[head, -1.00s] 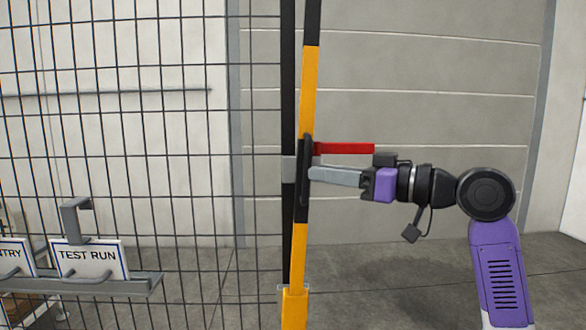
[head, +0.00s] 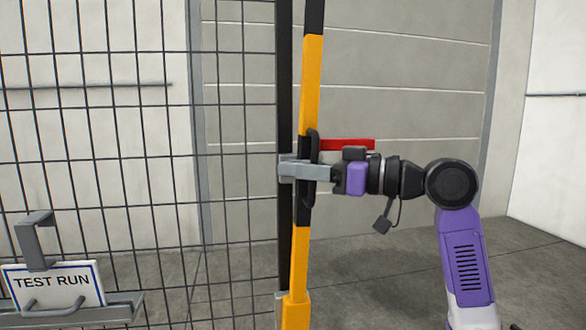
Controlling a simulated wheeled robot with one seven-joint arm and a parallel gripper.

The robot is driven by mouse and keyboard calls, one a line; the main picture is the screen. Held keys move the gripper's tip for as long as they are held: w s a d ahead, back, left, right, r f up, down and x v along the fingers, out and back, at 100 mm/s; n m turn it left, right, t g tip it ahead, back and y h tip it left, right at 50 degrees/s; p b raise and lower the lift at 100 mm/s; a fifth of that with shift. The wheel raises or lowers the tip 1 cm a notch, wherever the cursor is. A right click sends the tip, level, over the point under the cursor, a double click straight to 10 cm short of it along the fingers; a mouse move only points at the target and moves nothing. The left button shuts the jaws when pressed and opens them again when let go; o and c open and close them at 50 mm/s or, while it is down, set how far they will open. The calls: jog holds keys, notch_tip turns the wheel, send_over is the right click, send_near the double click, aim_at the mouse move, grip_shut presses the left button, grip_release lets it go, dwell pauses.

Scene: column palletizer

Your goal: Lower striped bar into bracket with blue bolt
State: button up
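The striped bar (head: 311,85) stands upright in the head view, in black and yellow bands, beside a dark fence post. A black handle (head: 314,142) is on its side at mid height. My gripper (head: 298,170) comes in from the right at the handle, its grey fingers level and reaching across the handle and the bar. The fingers overlap in this side view, so I cannot tell whether they are closed on the handle. The bar's foot meets a yellow sleeve (head: 296,312) at the bottom edge. I see no bracket with a blue bolt.
A wire mesh fence (head: 150,120) fills the left side. A TEST RUN sign (head: 54,287) hangs on a grey rail (head: 125,308) at lower left. A red strip (head: 348,144) shows just above my gripper. The floor at right is clear.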

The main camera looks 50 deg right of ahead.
grip_shut()
dwell(1.3)
